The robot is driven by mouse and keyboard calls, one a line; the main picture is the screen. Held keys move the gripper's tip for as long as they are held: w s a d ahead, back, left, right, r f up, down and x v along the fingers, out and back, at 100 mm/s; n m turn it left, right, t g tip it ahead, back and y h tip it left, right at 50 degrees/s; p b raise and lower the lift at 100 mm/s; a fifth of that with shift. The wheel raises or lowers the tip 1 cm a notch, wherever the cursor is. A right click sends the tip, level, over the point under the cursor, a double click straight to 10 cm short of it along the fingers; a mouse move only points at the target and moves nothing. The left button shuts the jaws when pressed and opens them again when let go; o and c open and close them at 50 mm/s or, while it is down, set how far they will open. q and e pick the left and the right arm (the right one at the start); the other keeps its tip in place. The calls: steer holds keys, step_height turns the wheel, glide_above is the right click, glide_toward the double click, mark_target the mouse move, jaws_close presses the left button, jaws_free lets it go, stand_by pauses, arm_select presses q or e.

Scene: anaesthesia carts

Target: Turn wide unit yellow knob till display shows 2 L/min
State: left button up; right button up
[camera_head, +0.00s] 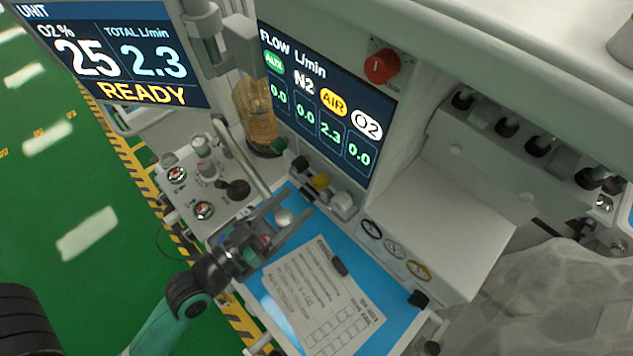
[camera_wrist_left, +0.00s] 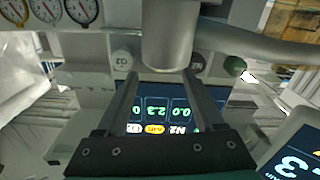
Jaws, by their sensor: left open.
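The yellow knob (camera_head: 320,182) is in the row of flow knobs below the flow display (camera_head: 325,105). That display reads 2.3 under AIR and 0.0 under AUX, N2 and O2. The unit display (camera_head: 115,50) reads O2 25 %, total 2.3 L/min and READY. My left gripper (camera_head: 292,207) is open, short of the knob row and apart from the yellow knob. In the left wrist view its fingers (camera_wrist_left: 160,95) are spread, with a grey cylinder between and beyond them. The yellow knob is not visible there. My right gripper is not in view.
A white knob (camera_head: 343,203) sits beside the yellow one. A grey bar (camera_head: 245,155) runs close to my left gripper. A printed sheet (camera_head: 322,300) lies on the blue worktop (camera_head: 385,275). A red knob (camera_head: 382,67) is above right.

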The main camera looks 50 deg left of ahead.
mark_target(315, 186)
arm_select(q)
steer(key=w, duration=0.7)
steer(key=shift+w+a+r, duration=0.1)
steer(key=shift+w+a, duration=0.05)
steer(key=shift+a, duration=0.15)
jaws_close()
